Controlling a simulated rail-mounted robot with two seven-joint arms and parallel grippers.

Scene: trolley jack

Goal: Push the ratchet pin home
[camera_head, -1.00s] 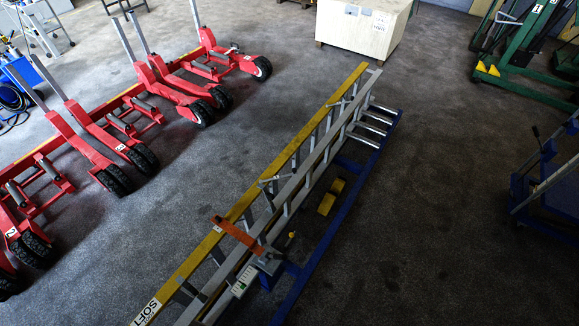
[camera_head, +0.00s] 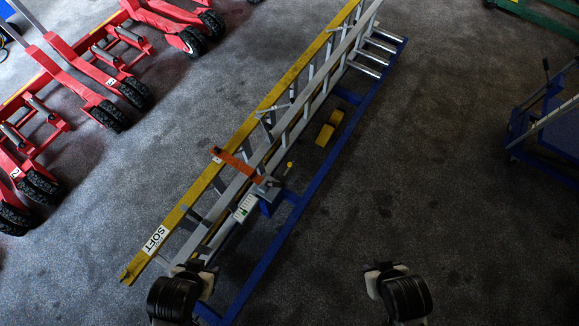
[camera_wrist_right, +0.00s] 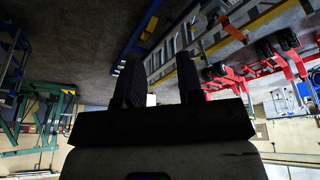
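I cannot make out a ratchet pin for certain. In the head view, a small yellow-tipped part (camera_head: 289,165) stands beside an orange bar (camera_head: 238,165) that lies across the ladders. A white and green label plate (camera_head: 245,207) is close by on the blue frame. My right gripper (camera_head: 385,269) is at the lower right over bare floor, apart from the frame. In the right wrist view its two dark fingers (camera_wrist_right: 159,78) are spread, with nothing between them. My left gripper (camera_head: 192,268) is at the lower left, by the near end of the ladders; its opening is unclear.
A blue frame (camera_head: 293,231) carries grey ladders and a yellow rail (camera_head: 278,90) marked SOFT. A yellow block (camera_head: 326,134) lies on it. Red wheeled jacks (camera_head: 107,80) stand at left, a blue trolley (camera_head: 550,140) at right. The floor between frame and trolley is clear.

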